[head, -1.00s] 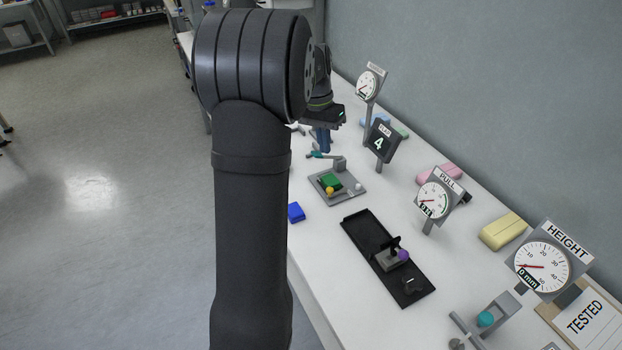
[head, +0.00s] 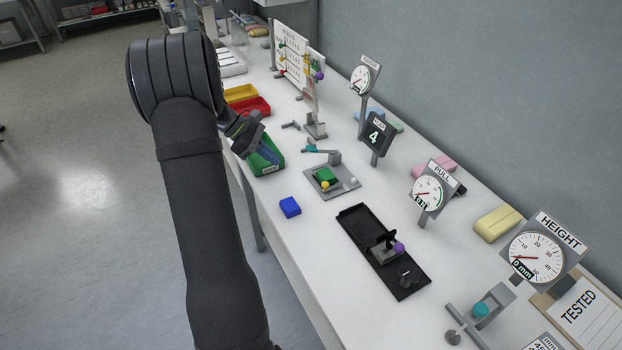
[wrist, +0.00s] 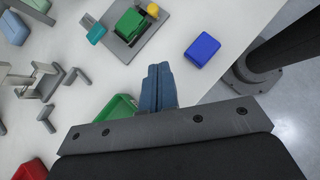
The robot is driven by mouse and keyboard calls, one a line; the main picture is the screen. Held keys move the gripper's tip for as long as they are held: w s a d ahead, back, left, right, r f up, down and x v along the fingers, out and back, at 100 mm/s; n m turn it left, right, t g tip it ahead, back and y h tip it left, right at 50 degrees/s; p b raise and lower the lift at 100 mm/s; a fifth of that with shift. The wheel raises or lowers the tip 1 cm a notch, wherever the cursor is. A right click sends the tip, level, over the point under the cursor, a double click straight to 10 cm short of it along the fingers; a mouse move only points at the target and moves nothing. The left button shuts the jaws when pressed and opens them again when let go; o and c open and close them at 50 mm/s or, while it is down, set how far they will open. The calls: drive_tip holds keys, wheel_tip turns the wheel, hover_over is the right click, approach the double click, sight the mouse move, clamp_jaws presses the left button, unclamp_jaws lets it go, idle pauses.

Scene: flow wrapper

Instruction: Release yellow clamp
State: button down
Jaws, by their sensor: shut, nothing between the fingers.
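A small yellow knob (head: 325,186), the likely yellow clamp, sits against a green block (head: 325,174) on a grey fixture plate (head: 335,195). A white knob (head: 351,181) is on the plate's right side. In the wrist view, the yellow knob (wrist: 153,10) is at the top edge beside the green block (wrist: 130,22). My gripper (head: 277,159) is to the left of the fixture, above or near a green bin, apart from the clamp. Its blue fingers (wrist: 158,68) are shut together and empty.
A blue block (head: 289,207) lies on the table near the fixture. A teal-tipped lever (head: 312,149) stands behind it. Green (head: 268,168), red (head: 250,108) and yellow (head: 240,93) bins line the left edge. A black fixture (head: 350,212) and dial gauges stand to the right.

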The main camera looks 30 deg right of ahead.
drive_tip(key=shift+f, duration=0.1)
idle(0.3)
approach(323, 189)
wheel_tip(323, 189, down, 4)
drive_tip(key=shift+a+r, duration=0.15)
drive_tip(key=shift+r, duration=0.1)
drive_tip(key=shift+s+d+r, duration=0.15)
drive_tip(key=shift+s+d, duration=0.6)
drive_tip(key=shift+d, duration=0.25)
drive_tip(key=shift+s+d, duration=0.35)
drive_tip(key=shift+d, duration=0.15)
